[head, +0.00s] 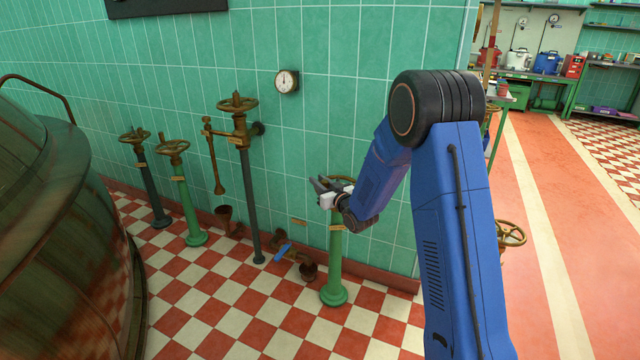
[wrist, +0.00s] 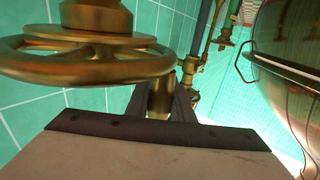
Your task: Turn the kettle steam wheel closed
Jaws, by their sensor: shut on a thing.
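A brass handwheel (head: 341,179) sits on top of a green floor post (head: 335,265) by the tiled wall. My arm and gripper hide much of it in the head view. A small tag hangs on the post, too small to read. In the wrist view the brass wheel (wrist: 85,62) fills the upper left, its rim close to my fingers. My gripper (head: 320,186) is at the wheel's left side. Its dark fingers (wrist: 162,98) are shut on a short brass piece at the wheel's rim. The fingertips are partly hidden behind this piece and the rim.
A big copper kettle (head: 55,210) stands at the left. Other valve wheels stand along the wall: a dark-post one (head: 134,135), a green-post one (head: 172,147) and a taller one (head: 237,104). A round gauge (head: 286,81) hangs above. The checkered floor in front is clear.

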